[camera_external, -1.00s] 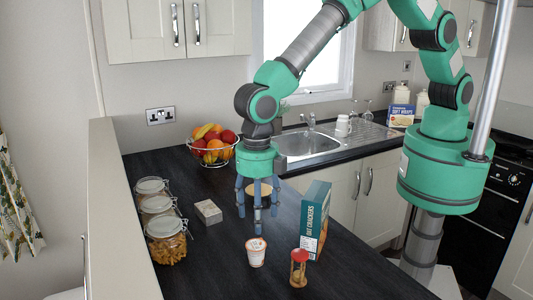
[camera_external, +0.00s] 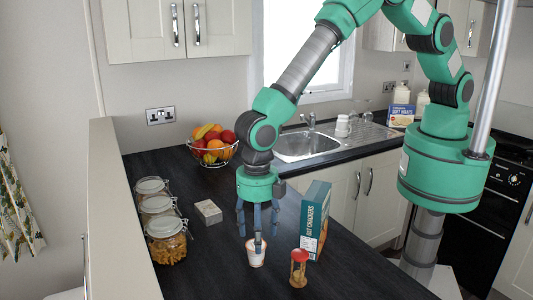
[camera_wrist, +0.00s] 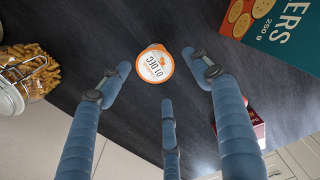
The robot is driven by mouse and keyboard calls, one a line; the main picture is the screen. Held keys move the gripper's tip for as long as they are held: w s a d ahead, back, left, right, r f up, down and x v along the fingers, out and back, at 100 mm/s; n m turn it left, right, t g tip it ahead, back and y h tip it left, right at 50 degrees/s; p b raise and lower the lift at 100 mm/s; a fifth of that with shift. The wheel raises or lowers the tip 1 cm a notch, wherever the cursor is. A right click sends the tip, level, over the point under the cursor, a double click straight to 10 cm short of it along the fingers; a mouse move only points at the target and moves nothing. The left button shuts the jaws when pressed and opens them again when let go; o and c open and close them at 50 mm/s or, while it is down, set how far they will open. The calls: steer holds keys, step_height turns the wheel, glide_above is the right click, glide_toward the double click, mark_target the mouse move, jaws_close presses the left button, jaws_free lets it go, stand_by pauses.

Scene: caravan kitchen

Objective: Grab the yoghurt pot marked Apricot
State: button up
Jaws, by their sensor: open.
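A small white yoghurt pot (camera_external: 256,260) stands upright on the dark worktop. In the wrist view its round lid (camera_wrist: 155,65) has an orange rim, a fruit picture and "01 DEC" printed upside down; I cannot read a flavour name for certain. My gripper (camera_external: 257,238) points down above the pot with its blue fingers spread open and nothing between them. In the external view one finger overlaps the pot's top; I cannot tell whether it touches. In the wrist view the lid lies just beyond the fingertips (camera_wrist: 162,85), between the two outer fingers.
A teal cracker box (camera_external: 314,222) and a red-topped sand timer (camera_external: 299,268) stand close on the right. A fruit bowl (camera_external: 212,153) and the sink (camera_external: 305,146) are behind.

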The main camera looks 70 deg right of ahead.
steer(key=shift+w+f+p, duration=0.2)
steer(key=shift+f+p, duration=0.3)
steer(key=shift+f, duration=1.9)
steer(key=shift+c, duration=0.3)
steer(key=c, duration=1.2)
